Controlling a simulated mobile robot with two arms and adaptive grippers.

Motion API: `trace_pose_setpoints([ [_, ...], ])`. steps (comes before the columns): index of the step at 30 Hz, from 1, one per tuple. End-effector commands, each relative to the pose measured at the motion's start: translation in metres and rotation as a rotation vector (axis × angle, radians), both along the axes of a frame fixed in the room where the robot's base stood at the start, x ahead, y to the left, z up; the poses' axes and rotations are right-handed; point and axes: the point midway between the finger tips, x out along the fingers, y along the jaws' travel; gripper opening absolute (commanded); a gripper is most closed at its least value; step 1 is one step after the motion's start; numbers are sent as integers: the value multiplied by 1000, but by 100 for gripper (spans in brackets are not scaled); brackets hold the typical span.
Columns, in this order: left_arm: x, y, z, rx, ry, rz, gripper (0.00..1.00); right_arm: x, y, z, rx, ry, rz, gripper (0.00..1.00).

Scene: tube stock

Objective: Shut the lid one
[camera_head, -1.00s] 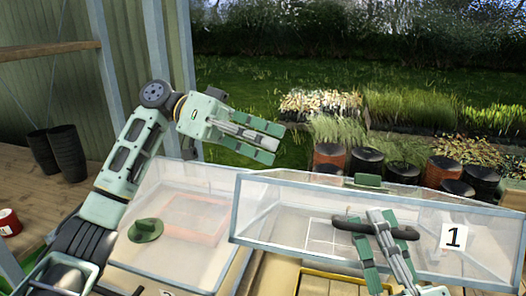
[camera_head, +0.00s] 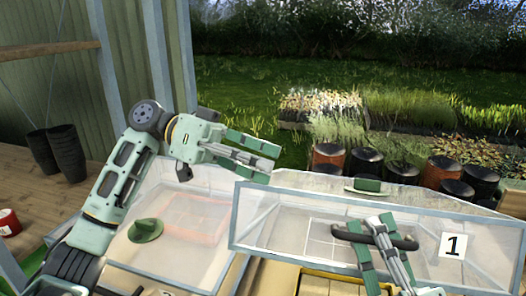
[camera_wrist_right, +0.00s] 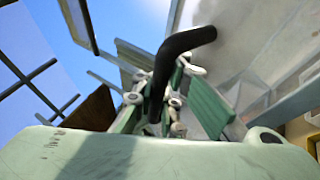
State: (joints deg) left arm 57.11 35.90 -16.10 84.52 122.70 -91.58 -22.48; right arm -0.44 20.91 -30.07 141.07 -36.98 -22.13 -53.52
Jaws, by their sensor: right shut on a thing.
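Lid one is a clear panel with a pale frame (camera_head: 262,188), marked by a white card with a black "1" (camera_head: 453,245). It stands raised and tilted at the right of the head view. A dark bar handle (camera_head: 404,243) is on its face. My right gripper (camera_head: 372,232) is shut on this handle; the dark bar also shows between the fingers in the right wrist view (camera_wrist_right: 182,43). My left gripper (camera_head: 250,157) is open and empty, in the air above and left of the lid.
Another clear panel (camera_head: 205,250) with a green hat-shaped piece (camera_head: 145,230) lies left of lid one. A similar green piece (camera_head: 367,185) shows behind lid one. A yellow-edged frame (camera_head: 318,283) lies below it. Dark pots (camera_head: 329,160) stand beyond.

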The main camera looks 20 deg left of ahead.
Motion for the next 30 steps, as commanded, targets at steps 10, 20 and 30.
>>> trace_pose_setpoints([
  [10,-5,-3,-16,36,22,-25,0,-4,-3,16,16,-36,1,13],
  [20,-5,-3,-14,32,20,-24,0,-4,-2,13,14,-30,2,29],
  [30,-4,-2,-12,27,16,-22,0,-1,-1,7,12,-16,2,29],
])
